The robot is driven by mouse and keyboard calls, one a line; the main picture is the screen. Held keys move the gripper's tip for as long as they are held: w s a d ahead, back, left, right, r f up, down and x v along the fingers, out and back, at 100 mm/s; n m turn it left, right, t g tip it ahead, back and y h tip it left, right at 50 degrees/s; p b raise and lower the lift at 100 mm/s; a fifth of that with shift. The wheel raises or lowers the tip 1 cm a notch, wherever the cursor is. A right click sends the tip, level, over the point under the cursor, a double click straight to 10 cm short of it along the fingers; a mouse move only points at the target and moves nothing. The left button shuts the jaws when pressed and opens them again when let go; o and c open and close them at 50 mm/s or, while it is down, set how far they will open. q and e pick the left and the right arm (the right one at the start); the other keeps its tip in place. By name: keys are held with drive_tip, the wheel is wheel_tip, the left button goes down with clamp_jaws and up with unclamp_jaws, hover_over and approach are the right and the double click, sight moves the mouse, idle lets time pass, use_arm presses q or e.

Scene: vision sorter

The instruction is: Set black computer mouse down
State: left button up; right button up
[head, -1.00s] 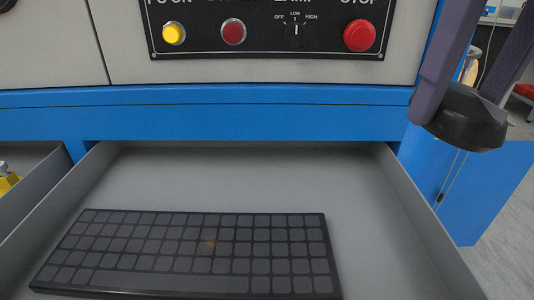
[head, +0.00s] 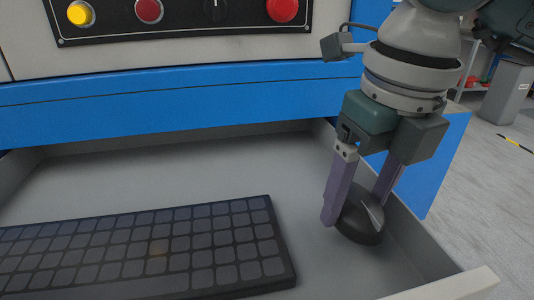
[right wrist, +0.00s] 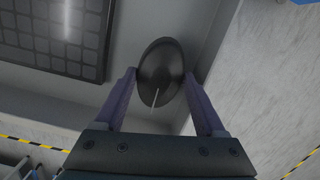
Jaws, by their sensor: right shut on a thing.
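The black computer mouse (head: 361,222) is between the fingers of my right gripper (head: 355,205), at the right side of the open grey drawer (head: 190,165). My right gripper is shut on it, with one purple finger on each side. The mouse also shows in the right wrist view (right wrist: 160,72), between the fingertips (right wrist: 160,75). It is low, inside or just above the drawer; I cannot tell whether it touches the floor. My left gripper is not in view.
A dark keyboard (head: 150,250) lies in the drawer to the left of the mouse. The drawer's right wall (head: 410,235) is close to the mouse. A blue panel (head: 200,98) and a control panel with buttons (head: 180,15) stand behind. Drawer floor behind the keyboard is clear.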

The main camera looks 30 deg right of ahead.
sight(361, 200)
wheel_tip(361, 200, down, 3)
drive_tip(key=shift+f, duration=0.1)
drive_tip(key=shift+b, duration=0.4)
drive_tip(key=o, duration=1.1)
drive_tip(key=shift+r+p, duration=0.3)
drive_tip(key=shift+r, duration=0.05)
drive_tip(key=r, duration=0.3)
drive_tip(key=s+r+p, duration=0.1)
drive_tip(key=r, duration=0.3)
drive_tip(key=r+p, duration=0.1)
drive_tip(key=r, duration=0.3)
drive_tip(key=shift+s+r, duration=0.25)
